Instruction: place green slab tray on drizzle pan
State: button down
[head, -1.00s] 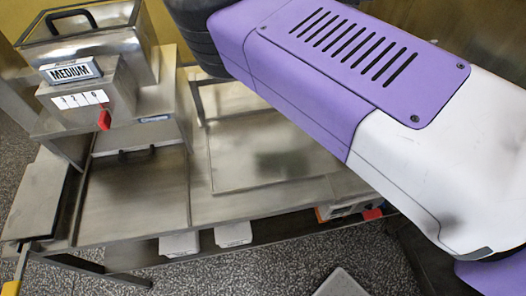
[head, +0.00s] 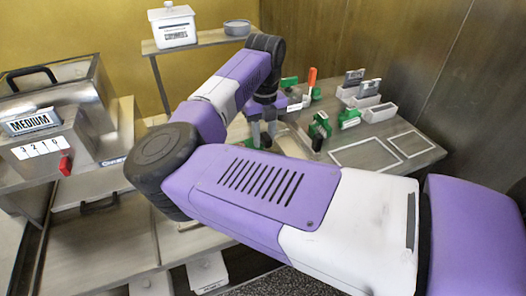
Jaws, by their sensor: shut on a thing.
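My gripper (head: 263,134) points down over the far worktop, left of the green-ended pieces. Its jaws are small and partly dark in the head view. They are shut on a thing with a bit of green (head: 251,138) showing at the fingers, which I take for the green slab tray. Most of it is hidden by the gripper and my arm. I cannot pick out the drizzle pan for certain. My forearm covers much of the steel bench in front.
Green pieces (head: 320,130) stand right of the gripper, with an orange-topped item (head: 312,77) behind. White bins (head: 379,112) stand farther right. Two white outlined rectangles (head: 366,155) look empty. A machine marked MEDIUM (head: 31,121) stands left. A lidded white tub (head: 174,27) sits on a shelf.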

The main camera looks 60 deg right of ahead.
notch_tip(320, 180, down, 6)
jog(key=shift+f+p, duration=0.25)
jog(key=shift+p, duration=0.05)
jog(key=c, duration=1.1)
grip_release()
jog(key=shift+r, duration=0.1)
notch_tip(320, 180, up, 12)
jog(key=shift+d+f+b, duration=0.1)
jog(key=shift+b, duration=0.6)
